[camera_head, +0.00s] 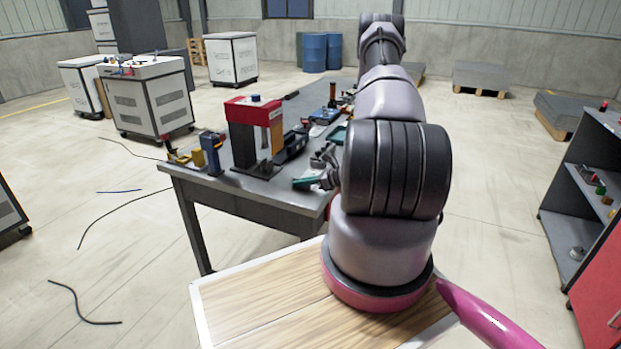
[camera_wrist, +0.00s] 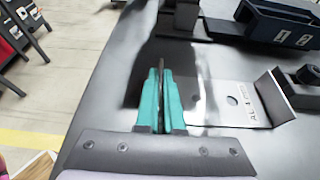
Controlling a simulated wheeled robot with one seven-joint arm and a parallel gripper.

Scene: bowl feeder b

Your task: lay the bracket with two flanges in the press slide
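The bracket (camera_wrist: 234,100) is a pale metal plate with a round hole, printed letters and a bent-up flange on its right, in the wrist view. My gripper (camera_wrist: 160,75) has teal fingers close together at the plate's left side. A thin dark upright strip, which looks like the other flange edge-on, stands between them and appears pinched. In the head view my gripper (camera_head: 309,181) is low at the table's near edge, partly hidden by my arm. The press (camera_head: 254,112) with a red top stands left of it. Its slide is not clearly discernible.
The dark table (camera_head: 240,186) carries a blue and yellow fixture (camera_head: 210,150) left of the press. A blue bin (camera_wrist: 280,25) marked 1 and 2 lies beyond the bracket. A dark block (camera_wrist: 181,15) stands ahead of the fingers. Bare tabletop lies left of the fingers.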

